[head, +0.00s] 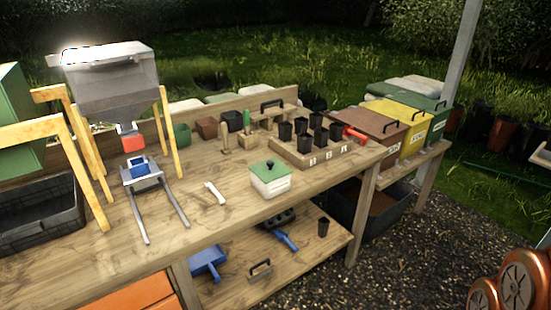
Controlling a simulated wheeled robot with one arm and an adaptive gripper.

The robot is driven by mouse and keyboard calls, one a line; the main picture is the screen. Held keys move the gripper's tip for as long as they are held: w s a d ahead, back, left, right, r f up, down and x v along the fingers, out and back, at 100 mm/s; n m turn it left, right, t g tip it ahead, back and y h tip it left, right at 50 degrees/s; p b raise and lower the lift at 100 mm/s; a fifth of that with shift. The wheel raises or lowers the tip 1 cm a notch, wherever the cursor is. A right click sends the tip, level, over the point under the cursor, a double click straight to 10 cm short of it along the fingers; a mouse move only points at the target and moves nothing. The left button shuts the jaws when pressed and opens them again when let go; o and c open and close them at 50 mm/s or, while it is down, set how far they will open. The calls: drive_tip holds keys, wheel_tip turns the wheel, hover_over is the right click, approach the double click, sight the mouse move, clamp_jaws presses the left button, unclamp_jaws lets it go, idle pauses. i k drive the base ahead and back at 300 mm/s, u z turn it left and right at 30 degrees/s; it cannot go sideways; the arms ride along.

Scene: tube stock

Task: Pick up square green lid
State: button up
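The square green lid (270,168) lies on top of a white square container (271,186) on the wooden workbench, near its front edge. A small dark round knob (270,163) stands on the lid's middle. The lid looks level and nothing covers it. My gripper is not in view.
The workbench (110,255) holds a grey hopper on a wooden frame (110,75) at the left and a tray of black pots (310,157) behind and right of the container. A white tool (215,193) lies left of it. Bins (405,125) stand at the right.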

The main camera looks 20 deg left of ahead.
sight(270, 170)
drive_tip(key=u, duration=0.45)
drive_tip(key=i, duration=0.85)
drive_tip(key=u, duration=1.15)
drive_tip(key=i, duration=0.4)
drive_tip(key=u, duration=0.3)
